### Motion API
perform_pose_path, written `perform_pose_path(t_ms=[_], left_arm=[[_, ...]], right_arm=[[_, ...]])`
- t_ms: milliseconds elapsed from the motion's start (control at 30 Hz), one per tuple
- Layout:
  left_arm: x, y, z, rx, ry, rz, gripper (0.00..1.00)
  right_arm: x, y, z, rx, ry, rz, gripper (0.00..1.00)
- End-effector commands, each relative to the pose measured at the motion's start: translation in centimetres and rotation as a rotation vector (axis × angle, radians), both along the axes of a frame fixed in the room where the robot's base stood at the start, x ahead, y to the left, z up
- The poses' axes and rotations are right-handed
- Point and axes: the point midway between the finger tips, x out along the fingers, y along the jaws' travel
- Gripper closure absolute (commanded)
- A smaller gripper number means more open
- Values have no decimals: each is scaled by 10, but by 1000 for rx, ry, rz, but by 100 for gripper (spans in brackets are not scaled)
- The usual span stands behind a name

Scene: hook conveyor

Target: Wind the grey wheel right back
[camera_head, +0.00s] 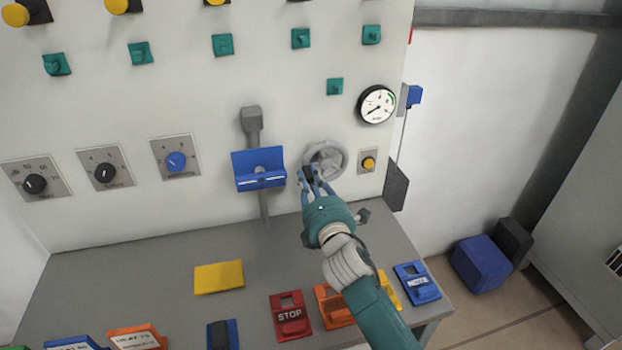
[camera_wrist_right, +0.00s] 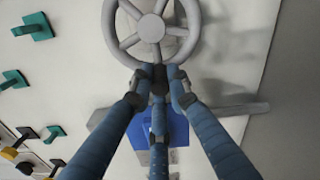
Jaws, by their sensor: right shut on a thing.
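The grey wheel (camera_head: 326,157) is a spoked handwheel on the white panel, right of a blue bracket. My right gripper (camera_head: 309,174) is at the lower left of the wheel in the head view. In the right wrist view the wheel (camera_wrist_right: 152,27) fills the top middle, and the fingers of my right gripper (camera_wrist_right: 158,76) are closed at its rim, around a dark part there. The fingertips partly hide that dark part, so I cannot tell its full shape. My left gripper is not in view.
A gauge (camera_head: 376,104) sits above right of the wheel, and a yellow button (camera_head: 368,163) right of it. The blue bracket (camera_head: 258,169) is close on the left. The grey bench (camera_head: 130,280) below carries a yellow block (camera_head: 219,277) and several coloured tags, including a red STOP one (camera_head: 290,316).

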Motion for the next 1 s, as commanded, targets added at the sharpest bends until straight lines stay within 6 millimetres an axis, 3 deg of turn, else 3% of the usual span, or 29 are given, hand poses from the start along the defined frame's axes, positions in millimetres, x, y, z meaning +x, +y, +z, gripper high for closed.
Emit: perform_pose_path(t_ms=[500,1000], left_arm=[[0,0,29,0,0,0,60],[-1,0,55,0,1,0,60]], right_arm=[[2,-6,30,468,149,-2,100],[7,-21,48,908,294,-3,100]])
